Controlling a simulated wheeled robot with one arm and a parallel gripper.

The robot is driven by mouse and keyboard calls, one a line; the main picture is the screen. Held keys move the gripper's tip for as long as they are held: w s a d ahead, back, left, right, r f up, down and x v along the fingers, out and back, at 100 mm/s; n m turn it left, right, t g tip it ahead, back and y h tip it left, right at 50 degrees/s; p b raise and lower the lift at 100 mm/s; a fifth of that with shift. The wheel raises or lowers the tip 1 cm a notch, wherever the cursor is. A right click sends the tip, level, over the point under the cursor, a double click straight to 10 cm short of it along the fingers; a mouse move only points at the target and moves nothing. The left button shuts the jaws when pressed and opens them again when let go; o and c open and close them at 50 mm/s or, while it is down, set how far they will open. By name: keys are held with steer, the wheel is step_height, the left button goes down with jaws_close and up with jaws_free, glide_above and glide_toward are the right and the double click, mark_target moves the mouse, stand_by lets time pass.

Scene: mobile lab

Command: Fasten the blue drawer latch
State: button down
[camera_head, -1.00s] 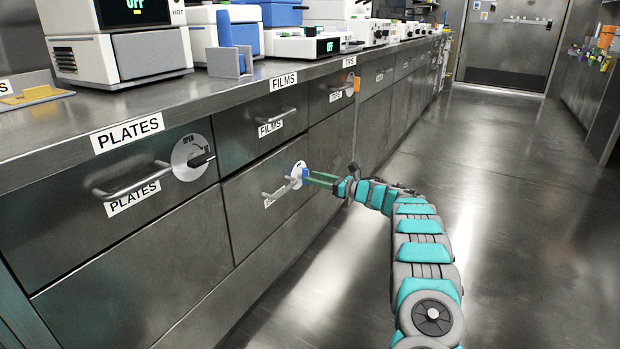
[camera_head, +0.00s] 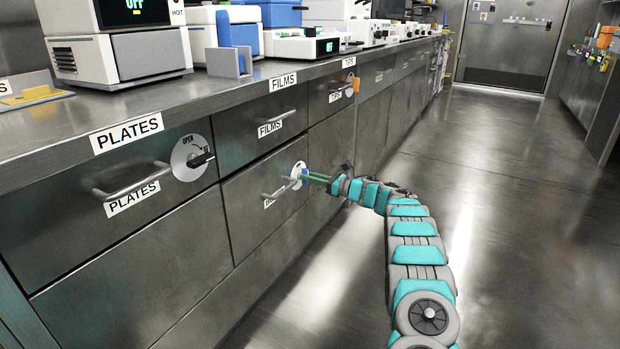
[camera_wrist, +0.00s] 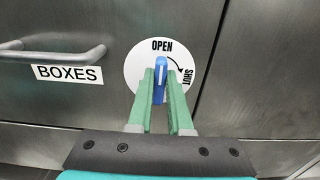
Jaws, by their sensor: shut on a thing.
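The blue latch (camera_wrist: 161,70) sits on a white round dial (camera_wrist: 138,66) marked OPEN at the top and SHUT at the right. An arrow curves from OPEN to SHUT. In the wrist view the latch handle stands upright, its upper end below OPEN. My gripper (camera_wrist: 162,82) is shut on the latch, one green finger on each side. In the head view my gripper (camera_head: 318,177) reaches the dial (camera_head: 294,174) from the right, and the latch is mostly hidden there. The latch is on the drawer (camera_head: 245,205) labelled BOXES, which looks closed.
The drawer's bar handle (camera_wrist: 55,55) is left of the dial. A PLATES drawer (camera_head: 80,225) with a black latch (camera_head: 200,160) is nearer at left. A FILMS drawer (camera_head: 240,135) is above. The floor (camera_head: 510,220) at right is clear.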

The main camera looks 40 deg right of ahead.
steer(key=shift+m, duration=0.3)
steer(key=shift+w+d+f+m+p, duration=0.15)
steer(key=shift+m+p, duration=1.3)
steer(key=shift+m, duration=1.4)
steer(key=shift+s+d+f+m+p, duration=0.15)
steer(key=shift+m+p, duration=1.25)
steer(key=shift+m, duration=1.5)
steer(key=shift+w+d+f+m+p, duration=0.1)
steer(key=shift+w+f+m+p, duration=0.1)
steer(key=shift+m+p, duration=1.95)
steer(key=shift+m+b, duration=0.6)
steer(key=shift+m, duration=0.4)
steer(key=c, duration=0.8)
jaws_free()
steer(key=shift+c, duration=0.2)
